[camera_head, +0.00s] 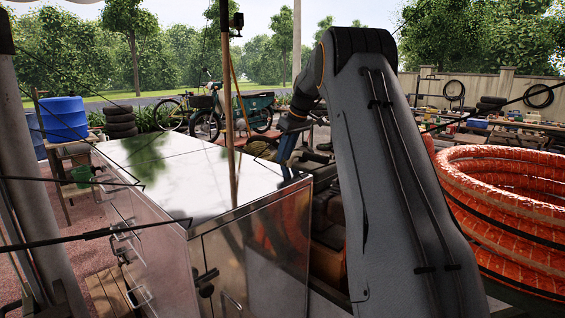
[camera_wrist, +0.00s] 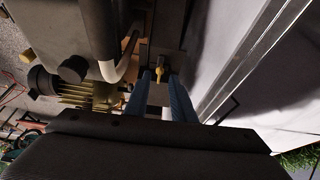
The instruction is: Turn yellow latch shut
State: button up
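The yellow latch (camera_wrist: 158,71) is small and shows in the wrist view, just above the centre, against a dark narrow part. My gripper (camera_wrist: 160,80) has two blue fingers with a clear gap between them, and the latch appears in that gap near the fingertips. I cannot tell whether either finger touches it. In the head view my gripper (camera_head: 286,158) points down beside the far right corner of the metal cabinet. The latch does not show there; the cabinet and my arm block that area.
A shiny metal cabinet (camera_head: 165,175) with a pole standing at it fills the left middle. Coiled orange hose (camera_head: 510,205) lies at the right. In the wrist view, a pale hose (camera_wrist: 122,62) and a ribbed brass-coloured part (camera_wrist: 85,92) are close on the left.

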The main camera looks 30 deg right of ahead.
jog(key=b+v, duration=0.1)
jog(key=v, duration=0.3)
jog(key=shift+s+d+r, duration=0.1)
jog(key=shift+s+r, duration=0.05)
jog(key=shift+r, duration=0.15)
